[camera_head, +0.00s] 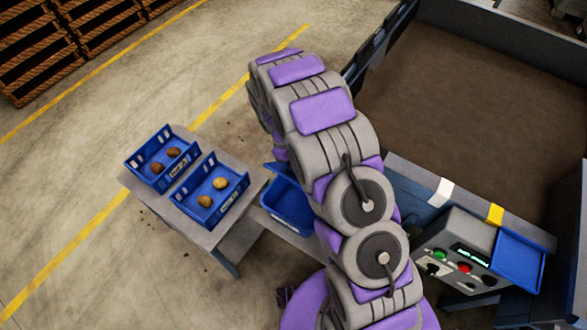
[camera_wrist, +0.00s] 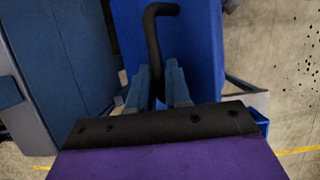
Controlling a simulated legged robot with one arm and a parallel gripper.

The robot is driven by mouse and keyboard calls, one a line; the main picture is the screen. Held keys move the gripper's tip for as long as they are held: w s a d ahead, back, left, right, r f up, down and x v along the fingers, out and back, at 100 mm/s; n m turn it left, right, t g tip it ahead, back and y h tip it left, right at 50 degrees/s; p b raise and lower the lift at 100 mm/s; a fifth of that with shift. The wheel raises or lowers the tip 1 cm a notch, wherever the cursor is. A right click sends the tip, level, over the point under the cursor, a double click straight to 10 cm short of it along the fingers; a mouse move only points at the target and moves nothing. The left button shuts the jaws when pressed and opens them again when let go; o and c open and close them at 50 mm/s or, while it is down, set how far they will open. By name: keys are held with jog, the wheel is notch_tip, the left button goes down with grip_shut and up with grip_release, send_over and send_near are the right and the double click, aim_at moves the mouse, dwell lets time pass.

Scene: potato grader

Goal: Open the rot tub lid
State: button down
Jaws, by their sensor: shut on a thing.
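A black bent handle (camera_wrist: 153,45) stands in front of a blue panel (camera_wrist: 200,45) in the wrist view; the panel looks like the tub lid. My gripper (camera_wrist: 160,82) is shut on the lower part of the handle, one finger on each side. In the head view a blue tub (camera_head: 290,208) stands right of the small table, partly hidden behind my arm. How far its lid is raised I cannot tell. My gripper is hidden behind my arm in the head view.
Two blue crates (camera_head: 181,158) (camera_head: 236,192) with potatoes stand on a grey table (camera_head: 213,237) left of the tub. A control box (camera_head: 455,250) with buttons and a blue tray (camera_head: 519,262) are at the right. A large brown-floored bin (camera_head: 460,110) lies behind. Open floor is at the left.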

jog(key=shift+w+d+r+p, duration=0.35)
jog(key=shift+w+d, duration=0.1)
jog(key=shift+w, duration=0.2)
jog(key=shift+w+d+r+p, duration=0.2)
jog(key=shift+w+d+p, duration=0.1)
jog(key=shift+w+d, duration=0.25)
jog(key=w+d+p, duration=0.2)
jog(key=w+d, duration=0.2)
jog(key=w, duration=0.2)
jog(key=shift+w+d+r, duration=0.35)
dwell(0.4)
jog(key=c, duration=1.3)
grip_release()
jog(key=shift+r+p, duration=1.5)
jog(key=shift+r, duration=2.4)
